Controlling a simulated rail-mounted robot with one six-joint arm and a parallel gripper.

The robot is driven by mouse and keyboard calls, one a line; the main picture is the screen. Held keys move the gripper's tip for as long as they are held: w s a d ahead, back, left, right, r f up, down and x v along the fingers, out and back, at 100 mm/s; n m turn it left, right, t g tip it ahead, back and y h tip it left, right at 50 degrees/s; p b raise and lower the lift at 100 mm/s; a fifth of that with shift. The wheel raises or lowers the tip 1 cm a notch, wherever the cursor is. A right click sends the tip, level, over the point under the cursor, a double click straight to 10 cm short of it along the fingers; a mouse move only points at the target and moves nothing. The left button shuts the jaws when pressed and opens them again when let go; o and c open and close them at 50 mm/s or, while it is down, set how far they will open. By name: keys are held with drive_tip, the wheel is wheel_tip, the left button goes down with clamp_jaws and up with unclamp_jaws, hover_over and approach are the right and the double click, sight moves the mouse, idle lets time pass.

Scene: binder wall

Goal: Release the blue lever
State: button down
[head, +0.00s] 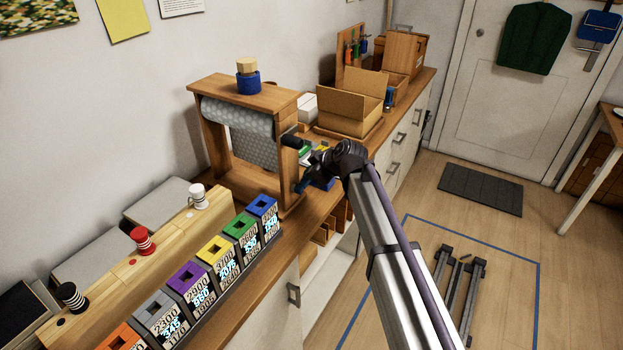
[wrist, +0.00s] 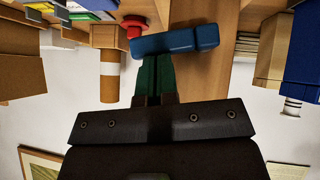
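The blue lever (wrist: 176,41) lies across the tips of my gripper (wrist: 152,64) in the wrist view, with a red knob (wrist: 133,26) behind its left end. The two green fingers are together, side by side, and the lever hides their very ends. The lever is not between the fingers; whether they touch it I cannot tell. In the head view a small blue part, probably the lever (head: 301,186), shows at the right post of the wooden roll stand (head: 243,93). My wrist hides part of that area.
The wooden stand holds a grey bubble-wrap roll (head: 245,125). An open cardboard box (head: 352,101) stands behind it on the counter. Several coloured number blocks (head: 213,249) line the counter's front edge.

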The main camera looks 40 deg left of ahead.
drive_tip(key=shift+s+d+f+b, duration=0.15)
drive_tip(key=shift+s+f+b, duration=0.15)
drive_tip(key=shift+s, duration=0.3)
drive_tip(key=a+r+p+v, duration=0.2)
drive_tip(key=p+v, duration=0.9)
drive_tip(key=v, duration=0.1)
drive_tip(key=shift+d+r, duration=0.3)
drive_tip(key=shift+d, duration=0.05)
